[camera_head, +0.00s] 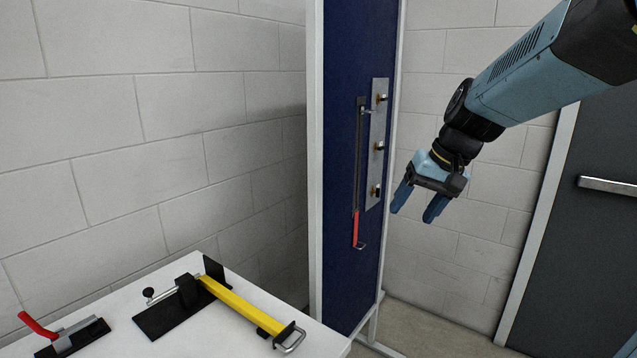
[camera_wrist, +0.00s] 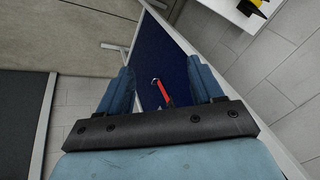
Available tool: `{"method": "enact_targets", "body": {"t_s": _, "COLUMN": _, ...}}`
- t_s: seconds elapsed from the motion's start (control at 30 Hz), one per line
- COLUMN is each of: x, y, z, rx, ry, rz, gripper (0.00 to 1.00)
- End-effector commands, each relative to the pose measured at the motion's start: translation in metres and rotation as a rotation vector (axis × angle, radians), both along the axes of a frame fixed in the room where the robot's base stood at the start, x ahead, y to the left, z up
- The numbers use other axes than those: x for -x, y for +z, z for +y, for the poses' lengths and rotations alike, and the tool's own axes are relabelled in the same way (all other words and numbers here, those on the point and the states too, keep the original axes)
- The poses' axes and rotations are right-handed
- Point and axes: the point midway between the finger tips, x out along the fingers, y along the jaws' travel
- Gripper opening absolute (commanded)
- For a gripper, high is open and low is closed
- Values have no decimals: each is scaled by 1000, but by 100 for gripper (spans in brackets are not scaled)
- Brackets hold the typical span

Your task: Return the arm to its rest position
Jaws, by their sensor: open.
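My gripper (camera_head: 416,206) hangs at the right of the blue panel in the head view, fingers pointing down, open and with nothing between the fingers. In the wrist view, my gripper (camera_wrist: 173,86) shows its two blue fingers apart. My blue arm reaches in from the upper right corner. A long tool with a red handle (camera_head: 357,229) hangs upright on the panel, apart from the gripper. The red handle (camera_wrist: 164,95) also shows between and beyond the fingers in the wrist view.
The blue panel (camera_head: 340,150) stands in a pale frame, with a metal plate (camera_head: 377,165) carrying hooks. A white table (camera_head: 125,290) at lower left holds a yellow-barred tool (camera_head: 240,304) and a red-handled clamp (camera_head: 70,333). A dark door (camera_head: 590,230) is at right.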

Motion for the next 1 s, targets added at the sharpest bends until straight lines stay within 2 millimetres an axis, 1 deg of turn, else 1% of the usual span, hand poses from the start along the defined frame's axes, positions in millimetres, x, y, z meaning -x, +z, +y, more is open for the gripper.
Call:
{"method": "enact_targets", "body": {"t_s": 0.03, "x": 15, "y": 3, "z": -1, "rx": 30, "ry": 0, "rz": -17, "gripper": 66}}
{"method": "enact_targets", "body": {"t_s": 0.2, "x": 57, "y": 7, "z": -12, "rx": 128, "ry": -11, "rz": -71, "gripper": 66}}
{"method": "enact_targets", "body": {"t_s": 0.4, "x": 102, "y": 8, "z": -27, "rx": 227, "ry": -26, "rz": -144, "gripper": 66}}
{"method": "enact_targets", "body": {"t_s": 0.5, "x": 121, "y": 6, "z": -34, "rx": 266, "ry": -35, "rz": -178, "gripper": 66}}
{"method": "enact_targets", "body": {"t_s": 0.6, "x": 134, "y": 5, "z": -41, "rx": 295, "ry": -42, "rz": -208, "gripper": 66}}
{"method": "enact_targets", "body": {"t_s": 0.7, "x": 142, "y": 4, "z": -45, "rx": 313, "ry": -47, "rz": -228, "gripper": 66}}
{"method": "enact_targets", "body": {"t_s": 0.8, "x": 146, "y": 3, "z": -47, "rx": 322, "ry": -50, "rz": -236, "gripper": 66}}
{"method": "enact_targets", "body": {"t_s": 1.0, "x": 147, "y": 2, "z": -48, "rx": 323, "ry": -51, "rz": -237, "gripper": 66}}
